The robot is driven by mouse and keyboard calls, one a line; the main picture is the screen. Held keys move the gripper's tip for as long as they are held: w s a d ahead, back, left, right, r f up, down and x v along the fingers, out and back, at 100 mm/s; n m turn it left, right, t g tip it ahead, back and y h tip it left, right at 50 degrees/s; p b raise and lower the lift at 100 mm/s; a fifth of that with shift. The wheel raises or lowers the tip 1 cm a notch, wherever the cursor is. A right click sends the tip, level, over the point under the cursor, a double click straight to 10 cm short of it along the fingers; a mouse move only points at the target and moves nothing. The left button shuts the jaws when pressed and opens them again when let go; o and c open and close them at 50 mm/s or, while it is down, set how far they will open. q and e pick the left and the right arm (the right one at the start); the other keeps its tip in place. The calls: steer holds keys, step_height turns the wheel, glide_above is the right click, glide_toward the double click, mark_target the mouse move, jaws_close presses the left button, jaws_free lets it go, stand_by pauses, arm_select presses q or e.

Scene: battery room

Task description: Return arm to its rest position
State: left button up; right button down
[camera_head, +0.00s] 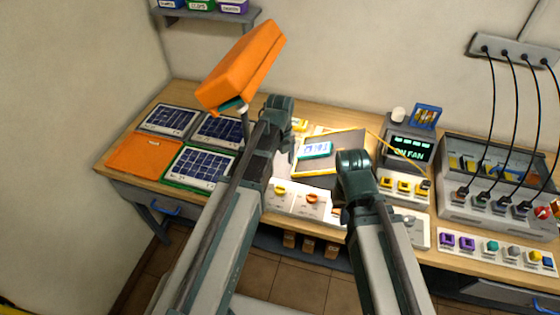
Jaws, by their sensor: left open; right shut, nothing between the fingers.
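Both of my arms reach up from the bottom of the head view over the workbench (312,122). My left arm (226,215) slants up and ends in a dark joint near the bench's back half. My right arm (378,240) is shorter in the picture and ends in a dark rounded joint in front of a tablet-like board (331,153). No fingers of either gripper can be made out; they seem hidden behind the arm links or out of frame. I see no object held.
An orange lamp (243,68) stands close behind my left arm. Dark blue panels (208,164) and an orange plate (146,156) lie on the left. A display (408,151) and a cabled charger box (490,180) stand at right. Open floor (262,270) shows below the bench.

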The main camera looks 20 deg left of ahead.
stand_by(0.3)
arm_select(q)
steer(key=s+d+f+n+b, duration=0.2)
steer(key=s+n, duration=0.3)
steer(key=n, duration=0.3)
steer(key=s+d+f+n+b, duration=0.2)
steer(key=s+d+n, duration=0.3)
steer(key=n, duration=0.3)
steer(key=s+d+f+n+y+b, duration=0.1)
steer(key=s+d+f+n+b, duration=0.1)
steer(key=s+n, duration=0.3)
steer(key=d+n, duration=0.1)
steer(key=n, duration=0.1)
steer(key=shift+d+n, duration=0.15)
steer(key=shift+n, duration=0.25)
